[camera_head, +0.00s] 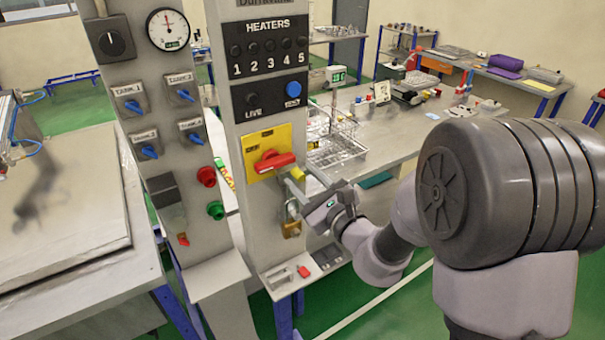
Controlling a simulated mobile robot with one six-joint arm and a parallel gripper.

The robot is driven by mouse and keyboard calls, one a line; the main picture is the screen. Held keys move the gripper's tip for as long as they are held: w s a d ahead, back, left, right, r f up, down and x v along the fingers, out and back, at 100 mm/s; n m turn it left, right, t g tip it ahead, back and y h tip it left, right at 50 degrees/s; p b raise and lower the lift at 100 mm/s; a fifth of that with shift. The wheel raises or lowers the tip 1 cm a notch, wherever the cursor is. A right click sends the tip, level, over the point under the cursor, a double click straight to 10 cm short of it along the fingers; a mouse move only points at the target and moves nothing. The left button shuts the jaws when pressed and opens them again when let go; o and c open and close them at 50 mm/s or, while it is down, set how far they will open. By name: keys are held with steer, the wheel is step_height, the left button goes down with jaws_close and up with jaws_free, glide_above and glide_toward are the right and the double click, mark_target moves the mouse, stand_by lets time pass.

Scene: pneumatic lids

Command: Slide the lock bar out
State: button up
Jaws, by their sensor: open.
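A red rotary handle (273,161) sits on a yellow plate (252,143) on the grey heater column. A small yellow piece (298,174) shows at the right of the handle, beside my fingers; I cannot tell whether it is the lock bar. A brass padlock (291,229) hangs below the plate, its shackle partly behind my gripper. My gripper (296,189) is open at the column's right side, fingers pointing left toward the switch. Whether the fingers touch anything cannot be told at this size. The lock bar is not clearly visible.
A ledge (278,280) with a small red item juts out below the padlock. A left panel (150,125) carries blue knobs, a gauge and red and green buttons. A workbench (410,140) with a wire basket (335,150) stands behind. My arm fills the right side.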

steer(key=shift+s, duration=0.1)
jaws_close()
stand_by(1.2)
